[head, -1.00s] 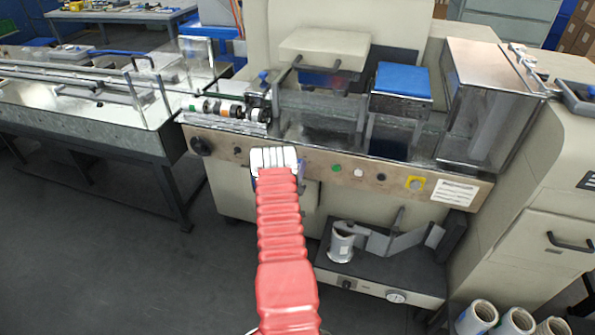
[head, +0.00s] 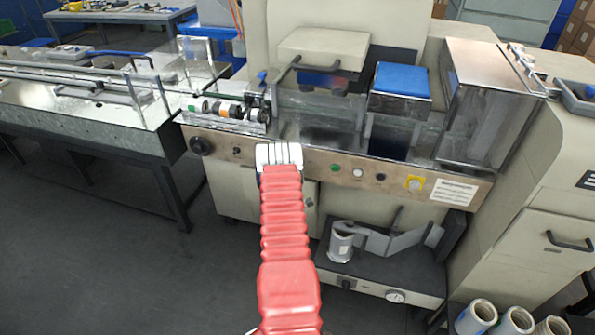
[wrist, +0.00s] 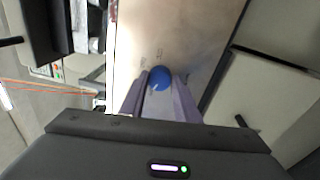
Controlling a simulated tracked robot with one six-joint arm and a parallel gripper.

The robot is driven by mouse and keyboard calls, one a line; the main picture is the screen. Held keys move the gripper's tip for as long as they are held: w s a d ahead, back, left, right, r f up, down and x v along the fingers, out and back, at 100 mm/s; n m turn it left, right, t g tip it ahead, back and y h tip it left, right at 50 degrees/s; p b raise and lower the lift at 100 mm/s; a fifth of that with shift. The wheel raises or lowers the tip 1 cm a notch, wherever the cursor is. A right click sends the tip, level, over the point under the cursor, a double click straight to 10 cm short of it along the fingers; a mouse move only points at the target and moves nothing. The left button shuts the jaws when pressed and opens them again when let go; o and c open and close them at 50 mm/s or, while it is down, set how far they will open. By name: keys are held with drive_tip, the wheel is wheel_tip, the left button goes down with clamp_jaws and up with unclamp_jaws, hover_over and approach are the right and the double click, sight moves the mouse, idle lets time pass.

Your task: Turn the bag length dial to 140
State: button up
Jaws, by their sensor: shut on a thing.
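A round blue dial knob (wrist: 160,75) stands on the machine's metal front panel (wrist: 180,35). I take it for the bag length dial. My gripper (wrist: 159,88) is shut on it, with one finger on each side in the wrist view. Small marks on the panel lie beside the knob, too small to read, so I cannot tell its setting. In the head view my gripper (head: 279,155) is against the panel (head: 320,163), and my red arm and gripper hide the dial.
Along the panel are a black knob (head: 201,146) at the left, a green button (head: 335,168), a white button (head: 358,172) and a yellow-backed button (head: 415,184) to the right. A lower shelf unit (head: 385,270) juts out below. Open floor lies at the left front.

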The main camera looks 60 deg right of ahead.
drive_tip(key=shift+n, duration=0.7)
drive_tip(key=shift+f, duration=0.1)
drive_tip(key=o, duration=1)
drive_tip(key=shift+o, duration=0.2)
drive_tip(key=shift+a, duration=0.1)
drive_tip(key=v, duration=1.3)
drive_tip(key=shift+a, duration=0.35)
drive_tip(key=shift+s, duration=0.1)
